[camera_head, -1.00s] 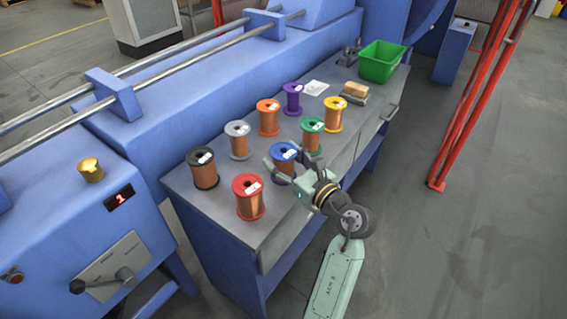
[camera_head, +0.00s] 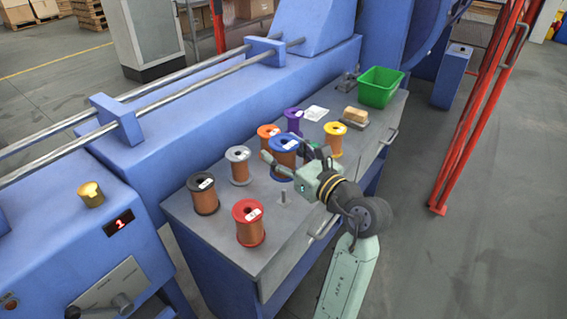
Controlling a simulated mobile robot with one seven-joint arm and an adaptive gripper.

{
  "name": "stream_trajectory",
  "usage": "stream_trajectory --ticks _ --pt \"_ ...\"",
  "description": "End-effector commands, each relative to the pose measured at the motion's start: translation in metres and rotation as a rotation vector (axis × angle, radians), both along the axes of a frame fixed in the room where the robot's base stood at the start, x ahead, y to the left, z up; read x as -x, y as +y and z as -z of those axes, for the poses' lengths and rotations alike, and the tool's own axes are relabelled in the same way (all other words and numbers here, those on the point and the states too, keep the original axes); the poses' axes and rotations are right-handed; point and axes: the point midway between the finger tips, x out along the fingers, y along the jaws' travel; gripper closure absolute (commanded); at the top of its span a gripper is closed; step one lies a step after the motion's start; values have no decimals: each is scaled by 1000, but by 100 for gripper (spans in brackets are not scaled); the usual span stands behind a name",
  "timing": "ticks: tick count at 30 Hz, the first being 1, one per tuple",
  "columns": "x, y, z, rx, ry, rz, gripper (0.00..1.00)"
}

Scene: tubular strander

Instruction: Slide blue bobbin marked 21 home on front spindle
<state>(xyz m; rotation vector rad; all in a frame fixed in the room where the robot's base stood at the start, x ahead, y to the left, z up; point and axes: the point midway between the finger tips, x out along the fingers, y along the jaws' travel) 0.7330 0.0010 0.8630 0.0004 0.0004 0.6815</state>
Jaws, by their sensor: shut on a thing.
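The blue bobbin (camera_head: 284,145), wound with copper wire, is held above the bench by my gripper (camera_head: 288,157). The fingers close around it from the right, and it looks roughly upright. A label shows on its top flange, but the number is too small to read. A bare upright peg (camera_head: 283,197) stands on the bench below it. Two long metal rods (camera_head: 180,75) run along the blue machine at the left; I cannot tell which part is the front spindle.
Red (camera_head: 248,229), black (camera_head: 205,200), grey (camera_head: 239,172), orange (camera_head: 268,131), purple (camera_head: 293,117) and yellow (camera_head: 334,131) bobbins crowd the bench (camera_head: 232,258). A green bin (camera_head: 380,88) stands at the back.

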Motion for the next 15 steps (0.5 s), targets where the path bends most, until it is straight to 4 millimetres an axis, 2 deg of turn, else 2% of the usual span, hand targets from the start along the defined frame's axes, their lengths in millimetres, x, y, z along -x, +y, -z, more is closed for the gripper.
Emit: stream_trajectory --ticks 1,15 --pt "0 0 -8 0 -4 0 96" --pt "0 0 -35 0 -4 1 96"
